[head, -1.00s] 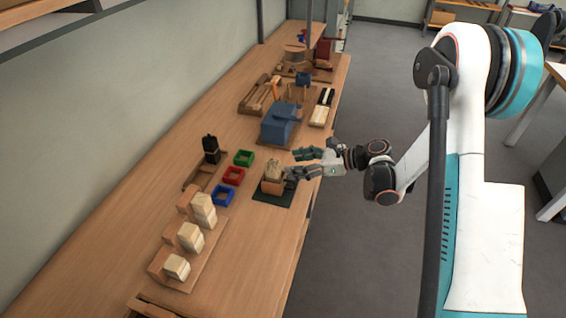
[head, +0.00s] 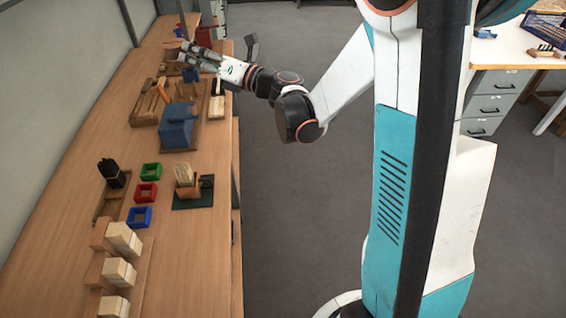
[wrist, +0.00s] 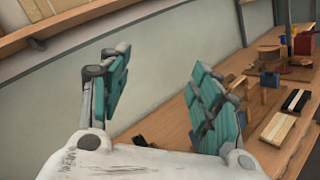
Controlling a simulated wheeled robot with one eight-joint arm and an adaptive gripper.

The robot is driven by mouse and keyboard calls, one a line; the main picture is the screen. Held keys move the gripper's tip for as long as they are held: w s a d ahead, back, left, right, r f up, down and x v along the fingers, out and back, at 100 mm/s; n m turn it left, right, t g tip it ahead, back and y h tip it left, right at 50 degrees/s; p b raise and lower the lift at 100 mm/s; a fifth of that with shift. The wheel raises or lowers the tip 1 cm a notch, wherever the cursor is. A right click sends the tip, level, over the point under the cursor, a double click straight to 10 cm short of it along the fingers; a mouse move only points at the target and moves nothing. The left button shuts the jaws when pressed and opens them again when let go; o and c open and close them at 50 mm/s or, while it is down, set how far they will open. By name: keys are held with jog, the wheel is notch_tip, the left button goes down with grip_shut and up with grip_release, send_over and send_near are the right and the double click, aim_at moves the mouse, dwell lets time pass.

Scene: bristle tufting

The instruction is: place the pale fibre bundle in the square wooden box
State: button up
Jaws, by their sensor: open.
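The pale fibre bundle (head: 184,174) stands upright in the small square wooden box (head: 189,192) on the dark green mat (head: 194,204) in the head view. Its lower part is hidden by the box walls. My gripper (head: 183,52) is well away from them, above the far part of the bench, with its fingers apart and nothing between them. In the wrist view, my gripper (wrist: 162,85) shows two teal-padded fingers spread wide and empty. The bundle and box are not in the wrist view.
Green (head: 151,170), red (head: 146,192) and blue (head: 139,217) trays lie left of the mat. A black bundle (head: 111,173) stands further left. Pale blocks (head: 118,271) are nearer. A blue block (head: 177,126) stands beyond the mat. Bare bench lies right of the blue tray.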

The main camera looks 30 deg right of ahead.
jog(key=s+d+r+m+t+h, duration=0.1)
jog(key=s+d+r+m+h, duration=0.35)
jog(key=m, duration=0.45)
jog(key=s+d+r+m+t+h, duration=0.1)
jog(key=d+r+m+t+h, duration=0.1)
jog(key=d+r+m+h, duration=0.45)
jog(key=s+a+f+m+g, duration=0.2)
jog(key=s+f+m+g, duration=0.4)
jog(key=s+f+m, duration=0.4)
jog(key=s+a+f+m+g, duration=0.3)
jog(key=s+f+m+g, duration=0.3)
jog(key=s, duration=1.2)
notch_tip(320, 180, down, 4)
jog(key=m, duration=0.4)
jog(key=shift+s+f, duration=0.2)
jog(key=shift+s, duration=0.2)
